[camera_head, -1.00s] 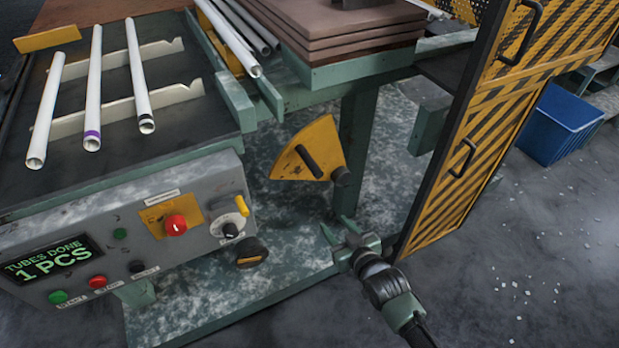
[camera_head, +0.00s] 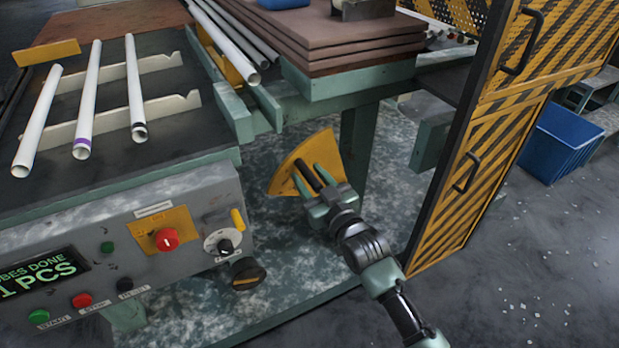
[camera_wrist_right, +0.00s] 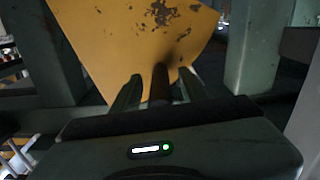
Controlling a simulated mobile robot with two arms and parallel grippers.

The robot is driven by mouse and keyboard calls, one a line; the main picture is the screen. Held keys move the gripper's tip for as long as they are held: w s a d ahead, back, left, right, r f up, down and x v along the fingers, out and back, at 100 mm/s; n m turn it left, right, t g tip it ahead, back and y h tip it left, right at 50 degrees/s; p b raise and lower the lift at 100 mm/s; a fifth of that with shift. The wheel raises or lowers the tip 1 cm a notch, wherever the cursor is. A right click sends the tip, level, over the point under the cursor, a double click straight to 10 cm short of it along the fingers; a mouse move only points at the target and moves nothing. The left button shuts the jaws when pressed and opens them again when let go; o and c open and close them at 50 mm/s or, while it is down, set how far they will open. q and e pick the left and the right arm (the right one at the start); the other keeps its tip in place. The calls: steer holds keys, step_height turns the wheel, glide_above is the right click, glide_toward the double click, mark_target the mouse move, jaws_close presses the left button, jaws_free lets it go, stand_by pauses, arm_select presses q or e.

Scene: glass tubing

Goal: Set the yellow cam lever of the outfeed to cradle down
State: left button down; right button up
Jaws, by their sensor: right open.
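The yellow cam lever (camera_head: 287,168) is a fan-shaped plate with a dark bar handle (camera_head: 308,175), under the bench right of the control panel. My right gripper (camera_head: 309,179) is at the plate, its green fingers open on either side of the bar. In the right wrist view the yellow plate (camera_wrist_right: 135,40) fills the top, and the dark bar (camera_wrist_right: 159,84) stands between the two fingertips (camera_wrist_right: 158,90). I cannot tell whether a finger touches the bar. The plate's pivot is hidden behind the gripper. My left gripper is not in view.
The control panel (camera_head: 130,250) with a red knob and several buttons stands left of the lever. A green bench leg (camera_head: 357,145) is close on the right, then a yellow-black striped door (camera_head: 490,140). Glass tubes (camera_head: 87,100) lie on the rack. A blue bin (camera_head: 560,140) is far right.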

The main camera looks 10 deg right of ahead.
jaws_close()
stand_by(1.5)
